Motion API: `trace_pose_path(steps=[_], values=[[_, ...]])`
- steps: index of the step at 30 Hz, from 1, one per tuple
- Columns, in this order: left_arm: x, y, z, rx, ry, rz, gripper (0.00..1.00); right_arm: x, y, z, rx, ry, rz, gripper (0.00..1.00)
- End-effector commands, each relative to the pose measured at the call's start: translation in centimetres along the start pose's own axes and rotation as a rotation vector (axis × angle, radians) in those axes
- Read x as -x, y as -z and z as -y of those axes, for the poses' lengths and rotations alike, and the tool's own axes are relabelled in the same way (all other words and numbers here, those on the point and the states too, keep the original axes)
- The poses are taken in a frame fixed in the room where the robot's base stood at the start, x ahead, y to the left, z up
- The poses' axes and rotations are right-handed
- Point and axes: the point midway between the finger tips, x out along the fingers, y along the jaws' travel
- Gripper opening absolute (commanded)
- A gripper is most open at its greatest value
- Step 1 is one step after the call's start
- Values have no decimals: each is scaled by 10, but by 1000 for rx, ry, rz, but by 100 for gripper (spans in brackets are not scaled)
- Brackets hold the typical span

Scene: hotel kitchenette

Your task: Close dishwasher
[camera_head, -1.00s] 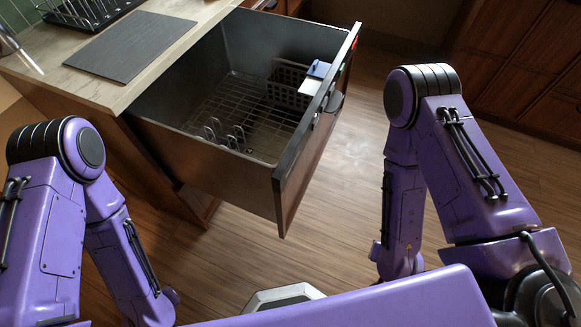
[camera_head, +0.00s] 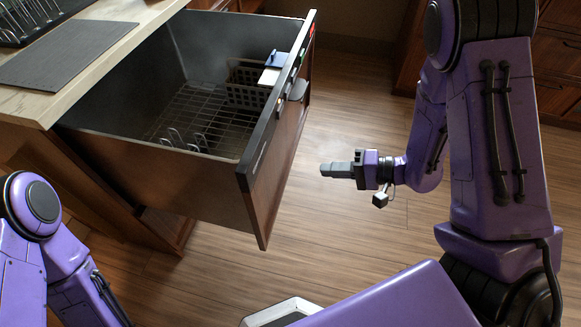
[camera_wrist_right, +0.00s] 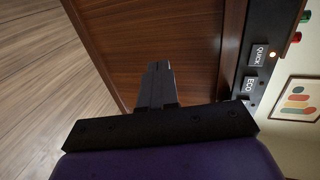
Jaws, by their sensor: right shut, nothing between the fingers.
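The drawer-style dishwasher (camera_head: 222,185) is pulled out from under the counter, with its wire rack (camera_head: 205,118) and grey cutlery basket (camera_head: 246,84) visible inside. Its front panel (camera_head: 275,160) has a wooden face and a dark top edge. My right gripper (camera_head: 324,170) is shut and empty, to the right of the front panel, pointing toward it with a visible gap in the head view. In the right wrist view, the gripper fingers (camera_wrist_right: 158,80) are in front of the wooden panel (camera_wrist_right: 155,40), beside the control strip with QUICK and ECO buttons (camera_wrist_right: 258,56). My left gripper is out of view.
The counter (camera_head: 110,12) at upper left holds a dark mat (camera_head: 65,54) and a dish rack (camera_head: 30,18). Wooden cabinets (camera_head: 555,60) stand at the upper right. Open wooden floor (camera_head: 350,125) lies right of the drawer.

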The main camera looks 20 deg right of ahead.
Motion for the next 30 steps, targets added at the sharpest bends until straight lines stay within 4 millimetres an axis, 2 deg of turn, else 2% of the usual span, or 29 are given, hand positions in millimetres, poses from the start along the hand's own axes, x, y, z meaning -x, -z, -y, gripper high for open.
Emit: trace_pose_path(steps=[3,9,15,20,30], values=[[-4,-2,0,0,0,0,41,-28,-1,-2,5,-3,6,0],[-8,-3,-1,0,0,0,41,-71,-2,-2,3,-3,5,0],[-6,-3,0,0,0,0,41,-97,-1,9,4,-3,2,0],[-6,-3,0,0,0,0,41,-104,-1,11,3,-3,-1,0],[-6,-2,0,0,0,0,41,-105,0,11,2,-2,-2,0]])
